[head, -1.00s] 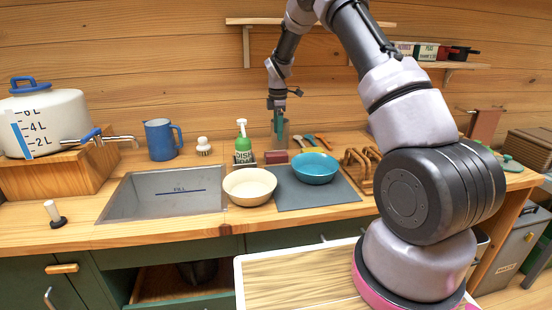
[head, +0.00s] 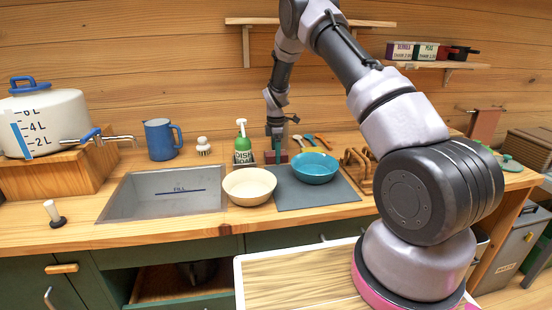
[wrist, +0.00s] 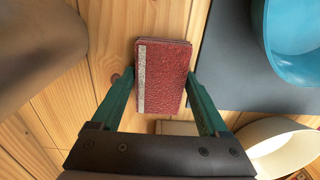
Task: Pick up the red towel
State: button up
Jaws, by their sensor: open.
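The red towel (wrist: 166,80) is a small folded, textured red cloth with a pale stripe along its left side. It lies on the wooden counter, between the two green fingers of my open gripper (wrist: 159,75) in the wrist view. The fingers stand on either side of it; I cannot tell whether they touch it. In the head view my gripper (head: 276,150) points down at the towel (head: 268,157), partly hiding it, behind the bowls.
A blue bowl (head: 314,167) on a grey mat (head: 312,196) and a cream bowl (head: 249,186) stand in front of the towel. A green soap bottle (head: 242,143) is close on its left. A sink (head: 165,192) lies further left. A reddish cloth (head: 485,125) hangs at right.

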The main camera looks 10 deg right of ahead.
jog(key=c, duration=1)
notch_tip(320, 180, up, 10)
jog(key=shift+c, duration=0.2)
